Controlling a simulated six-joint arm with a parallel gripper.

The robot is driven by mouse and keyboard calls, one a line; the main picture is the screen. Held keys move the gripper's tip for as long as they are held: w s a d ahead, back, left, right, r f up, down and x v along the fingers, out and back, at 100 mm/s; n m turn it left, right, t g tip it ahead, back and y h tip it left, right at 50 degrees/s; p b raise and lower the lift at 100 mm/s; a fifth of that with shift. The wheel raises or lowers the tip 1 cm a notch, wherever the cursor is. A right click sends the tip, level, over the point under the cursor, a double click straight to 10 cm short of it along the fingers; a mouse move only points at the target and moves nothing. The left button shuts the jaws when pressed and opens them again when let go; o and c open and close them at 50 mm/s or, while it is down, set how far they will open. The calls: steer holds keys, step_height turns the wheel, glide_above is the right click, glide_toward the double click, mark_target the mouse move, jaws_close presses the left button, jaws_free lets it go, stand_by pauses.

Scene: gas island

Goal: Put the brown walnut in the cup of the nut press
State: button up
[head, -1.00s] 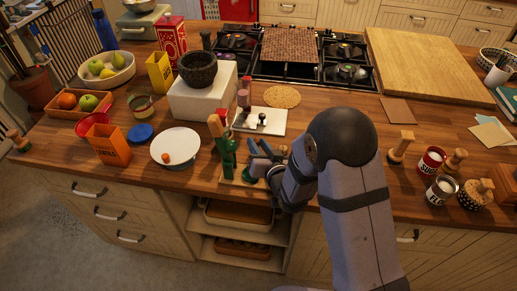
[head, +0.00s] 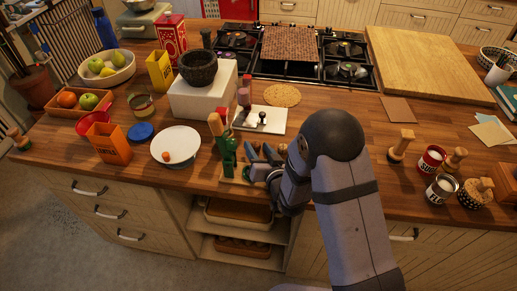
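The nut press (head: 227,156) is green with a wooden handle and stands upright on a wooden base near the counter's front edge. I cannot make out its cup, which may be hidden by my gripper. My gripper (head: 262,158) is low over the right part of the base, just right of the green press. Its dark fingers are small and partly hidden by my wrist, so I cannot tell whether they are open or shut. A small orange-brown round thing (head: 166,156) lies in the white bowl (head: 184,138) to the left; I cannot tell whether it is the walnut.
A white tray (head: 275,122) with small bottles is behind the press. A stone mortar (head: 198,67) stands on a white block (head: 203,96). An orange box (head: 109,144) and a blue lid (head: 141,132) are left of the bowl. Wooden stampers and tins stand at right.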

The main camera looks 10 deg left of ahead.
steer(key=shift+s+d, duration=0.3)
steer(key=shift+s, duration=0.15)
steer(key=shift+o, duration=0.5)
steer(key=shift+b+v, duration=1.45)
steer(key=shift+v, duration=1.7)
steer(key=shift+a+r, duration=0.1)
steer(key=shift+a, duration=0.05)
